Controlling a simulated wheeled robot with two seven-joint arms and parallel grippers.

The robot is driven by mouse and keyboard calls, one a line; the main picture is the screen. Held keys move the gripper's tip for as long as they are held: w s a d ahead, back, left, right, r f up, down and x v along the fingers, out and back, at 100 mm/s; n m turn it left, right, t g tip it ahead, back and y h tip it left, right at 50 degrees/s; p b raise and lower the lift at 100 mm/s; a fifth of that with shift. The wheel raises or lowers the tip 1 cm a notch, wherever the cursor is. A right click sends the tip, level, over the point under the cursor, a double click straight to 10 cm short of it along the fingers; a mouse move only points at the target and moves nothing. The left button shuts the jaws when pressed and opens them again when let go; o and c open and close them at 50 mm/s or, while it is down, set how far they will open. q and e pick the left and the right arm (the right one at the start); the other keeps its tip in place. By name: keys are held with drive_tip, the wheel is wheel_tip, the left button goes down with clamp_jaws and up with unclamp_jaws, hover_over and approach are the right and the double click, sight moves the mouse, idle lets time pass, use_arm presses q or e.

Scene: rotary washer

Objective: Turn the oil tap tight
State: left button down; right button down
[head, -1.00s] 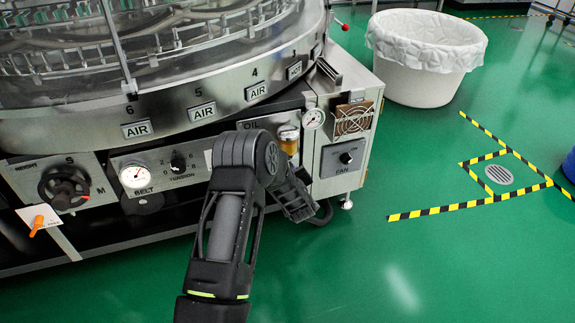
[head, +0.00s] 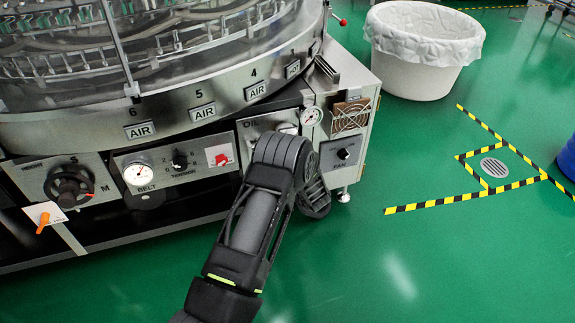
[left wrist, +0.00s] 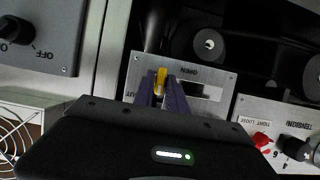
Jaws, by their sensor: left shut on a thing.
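The oil tap's yellow handle (left wrist: 161,77) stands out from a small light plate (left wrist: 135,70) in the left wrist view, where the scene appears upside down. My left gripper (left wrist: 162,88) has its two purple fingers closed around the handle, one on each side. In the head view, the OIL panel (head: 257,123) is partly covered by my left arm. The tap and my fingertips are hidden there. My right gripper is not in view.
The red tight/loose knob (left wrist: 262,140) and the tension knob (left wrist: 298,148) are beside the plate. The fan switch (head: 343,154) and gauge (head: 311,116) sit right of my arm. A lined white bin (head: 420,60) stands behind; green floor is clear in front.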

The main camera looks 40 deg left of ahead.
use_arm(q)
drive_tip(key=c, duration=1.5)
unclamp_jaws()
drive_tip(key=p+v, duration=0.2)
drive_tip(key=v, duration=0.5)
drive_tip(key=shift+s+d, duration=0.2)
drive_tip(key=shift+d, duration=0.1)
